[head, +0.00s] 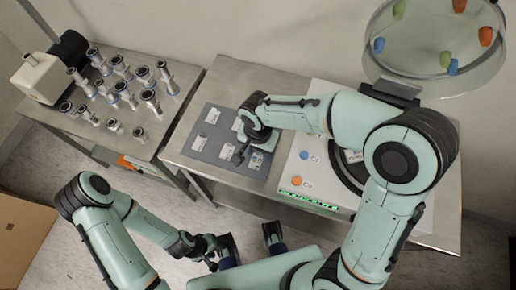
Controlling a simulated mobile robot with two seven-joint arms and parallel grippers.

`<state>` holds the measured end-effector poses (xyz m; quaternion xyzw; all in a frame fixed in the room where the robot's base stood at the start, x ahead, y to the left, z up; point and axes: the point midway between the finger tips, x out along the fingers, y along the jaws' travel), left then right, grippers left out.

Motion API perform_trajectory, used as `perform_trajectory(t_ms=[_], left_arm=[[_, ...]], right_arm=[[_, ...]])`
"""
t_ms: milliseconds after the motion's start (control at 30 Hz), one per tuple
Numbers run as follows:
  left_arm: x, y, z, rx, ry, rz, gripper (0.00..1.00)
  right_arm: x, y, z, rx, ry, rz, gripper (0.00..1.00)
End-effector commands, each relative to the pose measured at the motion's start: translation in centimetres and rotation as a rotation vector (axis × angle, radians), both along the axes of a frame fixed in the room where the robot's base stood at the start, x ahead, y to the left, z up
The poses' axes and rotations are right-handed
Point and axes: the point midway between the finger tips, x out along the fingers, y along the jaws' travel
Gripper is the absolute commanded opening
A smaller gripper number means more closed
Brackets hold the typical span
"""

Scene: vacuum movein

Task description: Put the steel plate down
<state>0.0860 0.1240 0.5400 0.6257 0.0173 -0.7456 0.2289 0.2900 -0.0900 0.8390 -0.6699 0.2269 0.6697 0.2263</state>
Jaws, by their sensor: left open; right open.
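My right gripper (242,152) is open and points down over the dark grey mat (206,157) on the bench. Several small pale patches with markings lie on the mat. One pale, marked piece (257,160) lies just right of the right fingers. I cannot tell whether it is the steel plate or a label, and no plate shows clearly between the fingers. My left gripper (250,243) is open and empty, in front of the bench and away from the mat.
A white machine (318,170) with a dark ring and coloured buttons stands right of the mat. A clear dome (435,62) with coloured pieces is at the top right. Several metal fittings (115,85) crowd the left bench. A cardboard box (22,235) is at the lower left.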

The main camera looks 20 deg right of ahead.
Motion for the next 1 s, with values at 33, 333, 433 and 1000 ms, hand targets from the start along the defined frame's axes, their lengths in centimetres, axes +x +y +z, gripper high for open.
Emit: perform_trajectory(t_ms=[33, 333, 433, 1000], left_arm=[[0.0, 0.0, 0.2, 0.0, 0.001, 0.0, 0.43], [0.3, 0.0, 1.1, 0.0, -0.003, 0.0, 0.43], [0.4, 0.0, 1.4, 0.0, -0.004, 0.0, 0.43], [0.5, 0.0, 1.9, 0.0, -0.006, 0.0, 0.43]], right_arm=[[0.1, 0.0, 0.6, 0.001, -0.002, 0.0, 0.44], [0.1, 0.1, 6.7, 0.004, -0.007, 0.001, 0.44], [0.1, 0.1, 8.7, 0.004, -0.005, 0.0, 0.44], [0.0, 0.0, 12.2, 0.0, 0.0, 0.001, 0.44]])
